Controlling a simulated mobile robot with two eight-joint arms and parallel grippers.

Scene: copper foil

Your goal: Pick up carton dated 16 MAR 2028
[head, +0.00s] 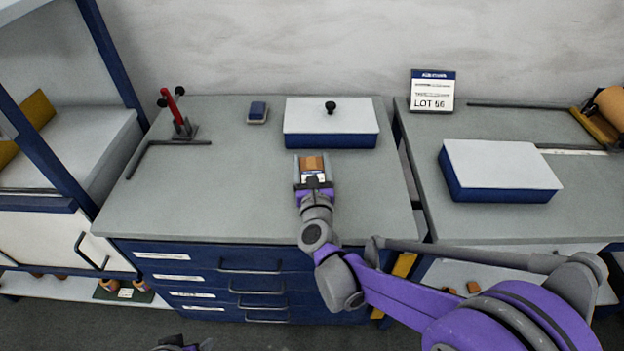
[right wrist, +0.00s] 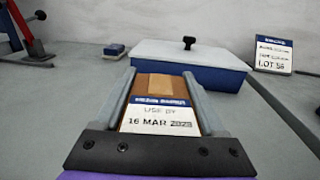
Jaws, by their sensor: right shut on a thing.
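My right gripper (head: 313,160) is shut on a small brown carton (head: 312,164) over the middle of the grey worktop. In the right wrist view the carton (right wrist: 160,86) sits between the two grey fingers. Its white label with a blue band reads USE BY 16 MAR and a year that looks like 2028; the last digit is not crisp. I cannot tell whether the carton's underside touches the worktop. A dark grey part at the bottom edge of the head view looks like my left gripper (head: 182,345), mostly cut off.
A blue box with a white lid and black knob (head: 330,122) stands behind the carton. A small blue block (head: 257,112) and a red clamp (head: 177,112) are to its left. A second blue box (head: 500,170) and a LOT 56 sign (head: 432,91) are on the right table.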

